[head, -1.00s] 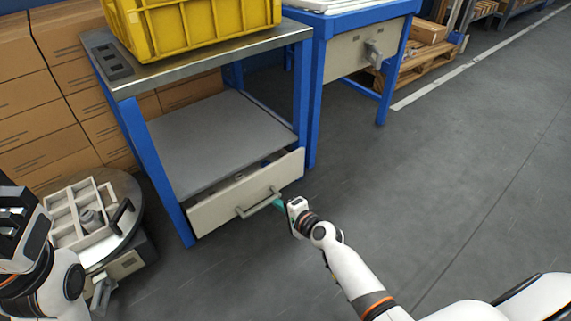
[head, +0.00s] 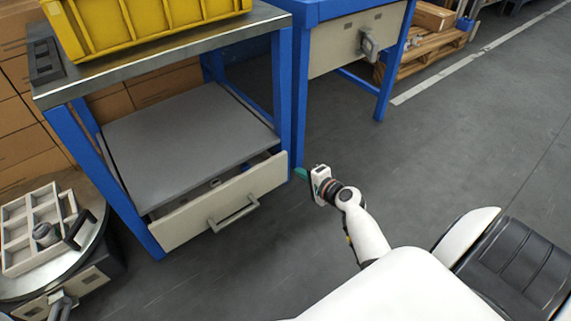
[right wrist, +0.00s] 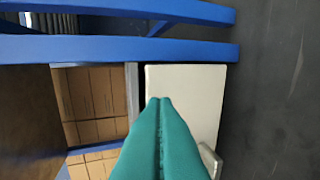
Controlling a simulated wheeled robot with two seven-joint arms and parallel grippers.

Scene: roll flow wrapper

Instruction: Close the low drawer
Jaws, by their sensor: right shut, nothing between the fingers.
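The low drawer (head: 185,222) is under the grey shelf of the blue-framed workbench. It stands partly open, with a gap behind its front showing a bit of the inside. Its bar handle (head: 233,214) is on the front panel. My right gripper (head: 300,173) is shut and empty, its teal fingers just right of the drawer front's right end, apart from the handle. In the right wrist view the shut teal fingers (right wrist: 160,105) overlap the pale drawer front (right wrist: 190,90), and the handle (right wrist: 210,160) shows at their right; contact cannot be told.
A yellow crate (head: 150,25) stands on the bench top. A second blue bench (head: 355,45) with a closed drawer is to the right. A round stand with a divided tray (head: 40,225) is at the left. The floor at right is clear.

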